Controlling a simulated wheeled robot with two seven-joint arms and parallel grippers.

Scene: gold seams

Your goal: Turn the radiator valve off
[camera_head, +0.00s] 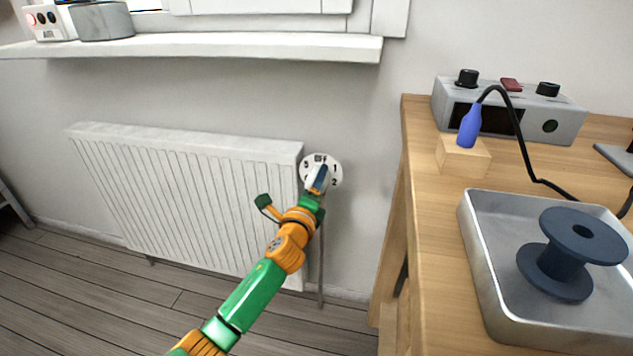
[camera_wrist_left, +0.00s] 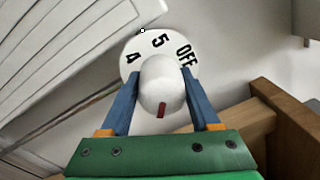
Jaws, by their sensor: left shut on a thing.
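The radiator valve has a round white dial plate (camera_head: 334,164) on the wall at the radiator's right end. In the head view, 5, OFF, 1 and 2 show on it. In the left wrist view the dial plate (camera_wrist_left: 133,62) shows 4, 5 and OFF along its upper edge. Its white knob (camera_wrist_left: 160,80) has a red mark (camera_wrist_left: 161,110) on the side towards my gripper, away from OFF. My left gripper (camera_head: 317,180) is shut on the knob, with one blue finger on each side. The lower numerals are hidden in the wrist view. My right gripper is not in view.
The white radiator (camera_head: 190,190) lies left of the valve, under a window sill (camera_head: 200,46). A wooden bench (camera_head: 425,210) on the right carries a grey device (camera_head: 560,112), a blue-handled tool (camera_head: 469,126) on a wooden block, and a metal tray (camera_head: 485,260) with a dark spool (camera_head: 565,262).

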